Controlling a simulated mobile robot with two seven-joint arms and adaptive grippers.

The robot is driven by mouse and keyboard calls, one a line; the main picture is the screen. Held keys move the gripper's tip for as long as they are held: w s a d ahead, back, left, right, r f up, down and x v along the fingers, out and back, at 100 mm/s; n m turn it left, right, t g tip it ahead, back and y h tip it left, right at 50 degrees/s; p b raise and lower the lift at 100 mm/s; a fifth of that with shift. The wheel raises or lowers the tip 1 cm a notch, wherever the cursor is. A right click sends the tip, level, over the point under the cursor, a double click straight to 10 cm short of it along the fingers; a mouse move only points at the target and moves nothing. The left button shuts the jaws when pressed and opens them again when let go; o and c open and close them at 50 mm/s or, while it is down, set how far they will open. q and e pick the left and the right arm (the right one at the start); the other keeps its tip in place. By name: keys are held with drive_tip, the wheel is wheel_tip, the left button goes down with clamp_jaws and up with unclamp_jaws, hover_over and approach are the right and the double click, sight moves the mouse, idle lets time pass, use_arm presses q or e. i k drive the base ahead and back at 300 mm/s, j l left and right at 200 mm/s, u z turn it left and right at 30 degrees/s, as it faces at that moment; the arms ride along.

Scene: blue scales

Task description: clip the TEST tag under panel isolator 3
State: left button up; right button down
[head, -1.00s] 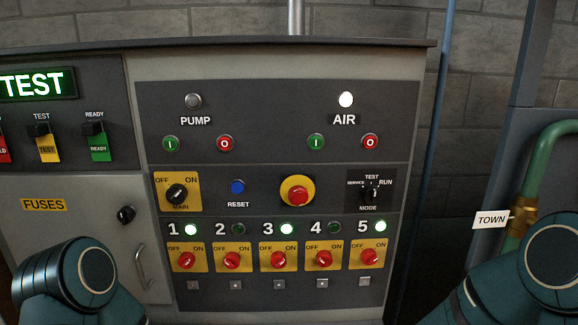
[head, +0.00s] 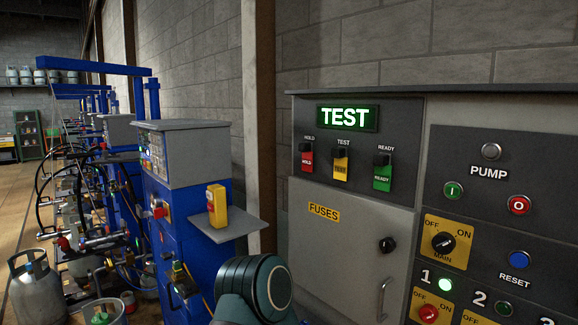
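The yellow TEST tag (head: 341,168) hangs from a black clip under the TEST label, below the lit green TEST sign (head: 347,117). It hangs between the red HOLD tag (head: 307,160) and the green READY tag (head: 382,176). Panel isolator 3 is outside the picture; only the top of its number shows at the bottom right edge. Isolator 1 (head: 428,313) has a lit green lamp. My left arm shows at the bottom middle, but its gripper is out of view. My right arm and gripper are out of view.
The grey fuse cabinet door (head: 345,240) has a black knob (head: 387,245) and a handle. To the left stand blue scales (head: 190,225) with a yellow handset on a grey shelf (head: 240,229). A gas cylinder (head: 38,290) stands on the floor at far left.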

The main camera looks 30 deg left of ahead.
sight(341, 163)
drive_tip(key=u, duration=0.8)
drive_tip(key=z, duration=1.3)
drive_tip(key=u, duration=1.25)
drive_tip(key=i+j, duration=0.05)
